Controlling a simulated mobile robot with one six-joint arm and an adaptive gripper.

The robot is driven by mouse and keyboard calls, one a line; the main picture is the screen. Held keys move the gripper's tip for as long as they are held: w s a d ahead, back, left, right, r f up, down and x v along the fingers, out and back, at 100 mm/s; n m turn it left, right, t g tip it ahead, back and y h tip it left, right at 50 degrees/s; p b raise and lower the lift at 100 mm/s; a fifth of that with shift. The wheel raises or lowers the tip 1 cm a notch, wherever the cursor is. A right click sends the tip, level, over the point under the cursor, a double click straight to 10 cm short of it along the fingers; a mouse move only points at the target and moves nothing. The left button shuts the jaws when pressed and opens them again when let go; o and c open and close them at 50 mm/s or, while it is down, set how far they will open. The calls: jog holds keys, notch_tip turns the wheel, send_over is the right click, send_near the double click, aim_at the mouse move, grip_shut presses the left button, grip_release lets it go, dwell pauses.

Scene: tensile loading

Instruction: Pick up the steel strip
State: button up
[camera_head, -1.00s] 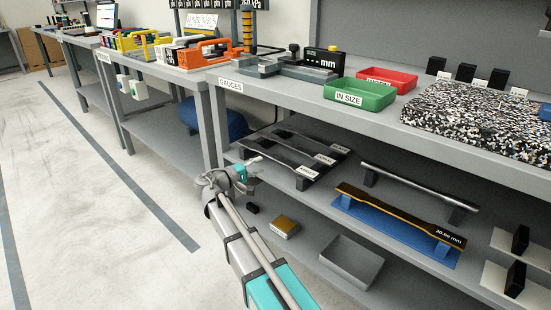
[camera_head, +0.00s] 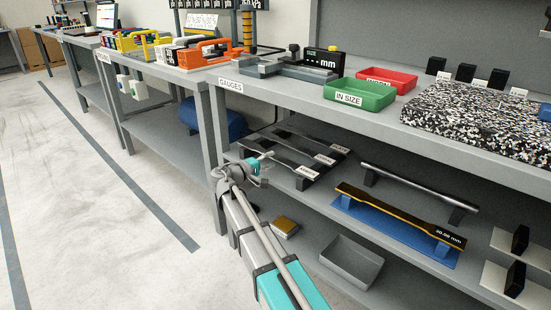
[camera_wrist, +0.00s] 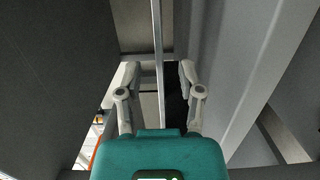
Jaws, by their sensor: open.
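Several flat dark strips (camera_head: 283,154) with white labels lie on a rack on the upper of the lower shelves in the head view. The labels are too small to read surely, so I cannot tell which strip is the steel one. My gripper (camera_head: 264,168) is at the front left of these strips, near their near ends. In the wrist view my gripper (camera_wrist: 159,75) has its fingers spread. A thin pale grey bar (camera_wrist: 158,40) runs between the fingers there; I cannot tell whether it is a strip or a shelf edge, and no contact shows.
A round bar (camera_head: 418,187) on supports and a gauge strip (camera_head: 395,212) over a blue base lie to the right. A grey tray (camera_head: 352,262) sits on the bottom shelf. Green (camera_head: 360,95) and red (camera_head: 388,78) trays stand on the bench above. The floor at left is clear.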

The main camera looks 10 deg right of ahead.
aim_at(276, 157)
jog(key=shift+x, duration=1.4)
grip_shut()
